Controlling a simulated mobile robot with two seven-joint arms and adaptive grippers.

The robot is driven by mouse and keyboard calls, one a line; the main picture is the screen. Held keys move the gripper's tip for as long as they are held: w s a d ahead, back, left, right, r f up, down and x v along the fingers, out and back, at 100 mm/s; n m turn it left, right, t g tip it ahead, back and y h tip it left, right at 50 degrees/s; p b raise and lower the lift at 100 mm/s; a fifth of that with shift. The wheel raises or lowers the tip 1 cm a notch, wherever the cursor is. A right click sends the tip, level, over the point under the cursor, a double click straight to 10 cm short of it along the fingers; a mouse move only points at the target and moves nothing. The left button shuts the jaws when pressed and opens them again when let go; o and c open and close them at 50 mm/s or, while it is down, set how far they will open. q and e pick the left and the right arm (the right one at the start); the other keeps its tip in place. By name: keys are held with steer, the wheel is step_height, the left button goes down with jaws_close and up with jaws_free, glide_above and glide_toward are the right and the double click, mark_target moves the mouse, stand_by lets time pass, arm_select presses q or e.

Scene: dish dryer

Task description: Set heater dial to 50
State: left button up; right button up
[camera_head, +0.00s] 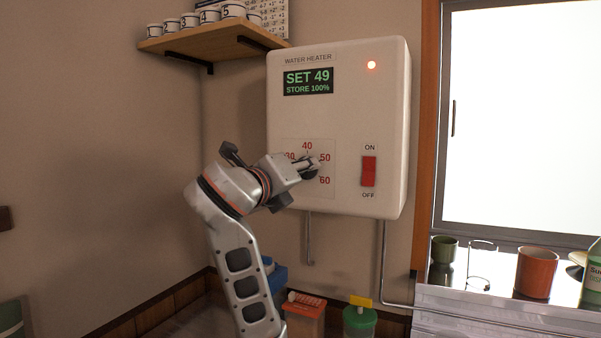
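The white water heater (338,120) hangs on the wall. The heater dial (313,174) is a dark knob low on the front, among red numbers of which 40, 50 and 60 are readable. My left gripper (309,166) is at the dial, its fingertips over it and hiding part of it. I cannot tell whether the fingers are shut on the dial or only touch it. My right gripper is not in view.
A red ON/OFF switch (368,171) is right of the dial, and a small lamp (371,65) glows above. A shelf (214,41) with several numbered cups is at upper left. Containers (304,313) stand below the heater. A counter (500,284) with cups is at right.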

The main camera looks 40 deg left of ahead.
arm_select(q)
steer(key=shift+r+m, duration=0.1)
steer(key=shift+m, duration=0.5)
steer(key=shift+a, duration=0.1)
steer(key=o, duration=1.1)
steer(key=shift+r, duration=4.95)
